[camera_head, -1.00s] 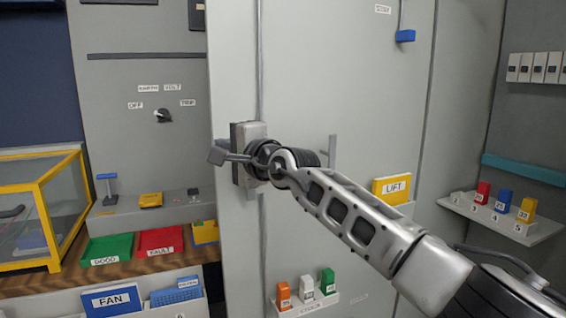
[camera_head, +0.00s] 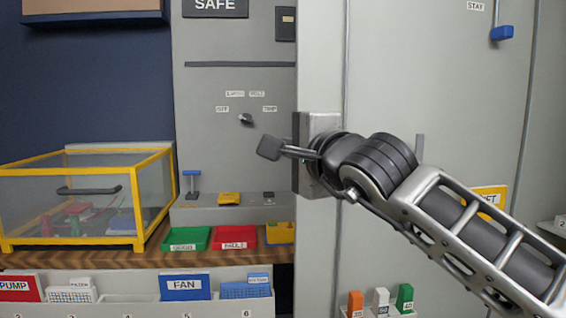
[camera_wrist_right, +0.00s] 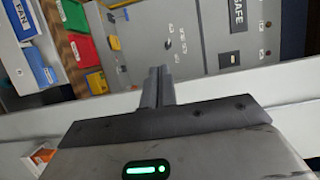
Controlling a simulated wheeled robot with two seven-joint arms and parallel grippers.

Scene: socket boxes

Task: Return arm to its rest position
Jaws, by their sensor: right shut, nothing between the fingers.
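My right arm (camera_head: 470,230) reaches in from the lower right in the head view, its wrist and gripper body in front of the grey cabinet panel. My left gripper is in neither view.
A yellow-framed clear case (camera_head: 135,185) stands at left on the wooden counter. Green (camera_head: 187,238), red (camera_head: 234,236) and yellow (camera_head: 280,234) trays sit beside it. A lower rack holds a blue FAN box (camera_head: 185,287). A grey cabinet door (camera_head: 440,80) stands behind my arm.

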